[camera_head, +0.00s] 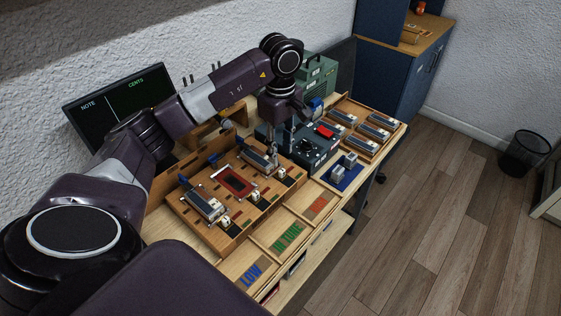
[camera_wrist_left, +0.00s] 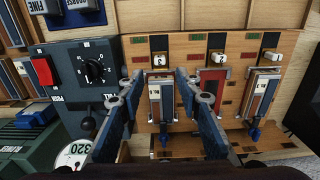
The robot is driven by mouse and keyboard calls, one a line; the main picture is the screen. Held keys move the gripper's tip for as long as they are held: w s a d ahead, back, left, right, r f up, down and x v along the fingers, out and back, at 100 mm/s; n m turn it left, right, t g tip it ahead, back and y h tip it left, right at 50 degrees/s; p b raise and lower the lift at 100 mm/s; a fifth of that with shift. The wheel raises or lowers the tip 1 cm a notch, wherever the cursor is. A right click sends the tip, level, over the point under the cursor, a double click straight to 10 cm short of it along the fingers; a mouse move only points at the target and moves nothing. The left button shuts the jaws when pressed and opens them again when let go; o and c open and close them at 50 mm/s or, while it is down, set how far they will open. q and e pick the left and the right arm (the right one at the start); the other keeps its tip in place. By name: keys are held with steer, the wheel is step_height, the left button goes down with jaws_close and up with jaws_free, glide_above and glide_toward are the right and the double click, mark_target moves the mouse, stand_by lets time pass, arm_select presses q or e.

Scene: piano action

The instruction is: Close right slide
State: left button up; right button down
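The right slide (camera_head: 256,159) is a grey-topped, narrow unit on the right side of the wooden board (camera_head: 212,236). It also shows in the left wrist view (camera_wrist_left: 161,104), with a blue knob at its lower end. My left gripper (camera_head: 272,158) is over this slide, pointing down. In the left wrist view my gripper (camera_wrist_left: 159,90) is open, with one blue finger on either side of the slide. I cannot tell whether either finger touches it. My right gripper is not in view.
A dark control box (camera_head: 311,150) with a red switch stands close beside the board, near my gripper. Behind are a green device (camera_head: 318,75) and a NOTE/CENTS screen (camera_head: 118,103). Labelled trays (camera_head: 285,237) line the front edge. A tray of grey blocks (camera_head: 361,127) sits at right.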

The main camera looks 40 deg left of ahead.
arm_select(q)
step_height(320, 180, up, 5)
stand_by(0.8)
